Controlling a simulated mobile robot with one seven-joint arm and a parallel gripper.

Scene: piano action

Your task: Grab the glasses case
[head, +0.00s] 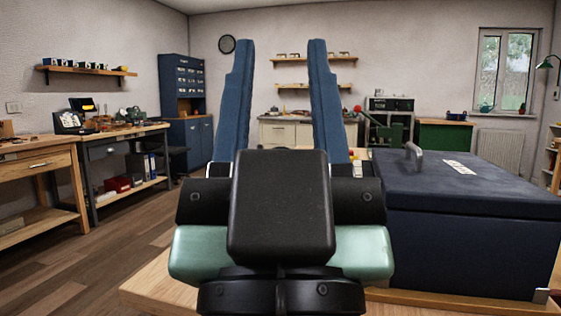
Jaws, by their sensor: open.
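My gripper (279,50) fills the middle of the head view, seen from behind. Its two long blue fingers stand wide apart, with nothing between them. I cannot pick out a glasses case in this view. My gripper's dark body and wrist hide much of the bench top behind them.
A large dark blue box (470,236) with a metal handle (414,155) and a white label (459,167) stands close on the right, on a wooden bench top (150,290). Workbenches line the left wall. A blue cabinet (183,95) and wooden shelf (314,60) are at the back.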

